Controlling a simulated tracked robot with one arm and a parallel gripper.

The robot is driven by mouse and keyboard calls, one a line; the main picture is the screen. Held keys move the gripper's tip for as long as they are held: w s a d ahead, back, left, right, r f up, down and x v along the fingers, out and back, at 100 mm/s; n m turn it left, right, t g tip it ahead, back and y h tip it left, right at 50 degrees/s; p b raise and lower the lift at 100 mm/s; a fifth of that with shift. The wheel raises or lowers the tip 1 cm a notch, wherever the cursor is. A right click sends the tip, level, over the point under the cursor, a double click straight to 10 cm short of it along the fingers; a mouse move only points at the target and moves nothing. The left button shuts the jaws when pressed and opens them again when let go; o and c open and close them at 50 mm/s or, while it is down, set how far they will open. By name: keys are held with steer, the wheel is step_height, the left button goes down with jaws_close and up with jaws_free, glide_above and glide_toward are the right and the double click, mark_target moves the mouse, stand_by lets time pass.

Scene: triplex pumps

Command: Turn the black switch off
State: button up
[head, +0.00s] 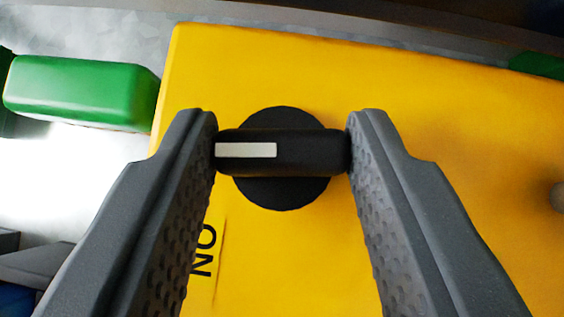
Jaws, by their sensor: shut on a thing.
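The black switch (310,152) is a bar-shaped knob on a round black base (281,195). It is mounted on a yellow panel (430,110). The bar lies level across the picture, with a white mark on its left half. My gripper (281,150) is shut on the bar, with one grey finger touching each end. Black lettering (203,252) stands sideways on the panel below and left of the switch, with a thin line beside it. The lettering is partly beside the left finger.
A green block-like part (80,92) is at the left, next to the panel's edge. Another green part (536,65) shows at the upper right. A rounded knob (558,196) is cut off at the right edge. The panel around the switch is otherwise clear.

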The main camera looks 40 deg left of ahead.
steer(key=shift+r+m+t+h+p, duration=0.15)
steer(key=shift+m+t+h+p, duration=0.15)
steer(key=shift+m+p, duration=0.25)
steer(key=shift+a+m, duration=0.1)
steer(key=shift+m, duration=0.15)
steer(key=o, duration=0.7)
steer(key=p+v, duration=0.1)
steer(key=v, duration=1.2)
steer(key=shift+s+r, duration=0.2)
steer(key=shift+s, duration=0.1)
steer(key=shift+h, duration=0.3)
steer(key=w+d+r+m+t, duration=0.1)
steer(key=w+d+r, duration=0.2)
steer(key=r, duration=0.3)
steer(key=w+d+r+m+t, duration=0.1)
steer(key=w+d+r+t, duration=0.15)
steer(key=d+r, duration=0.2)
steer(key=d+r+m+t+h, duration=0.2)
steer(key=d+r, duration=0.7)
steer(key=r, duration=0.4)
steer(key=d+r+m+t+h, duration=0.2)
steer(key=d+r, duration=0.8)
steer(key=r, duration=0.3)
steer(key=shift+s+d, duration=0.2)
steer(key=shift+s, duration=0.3)
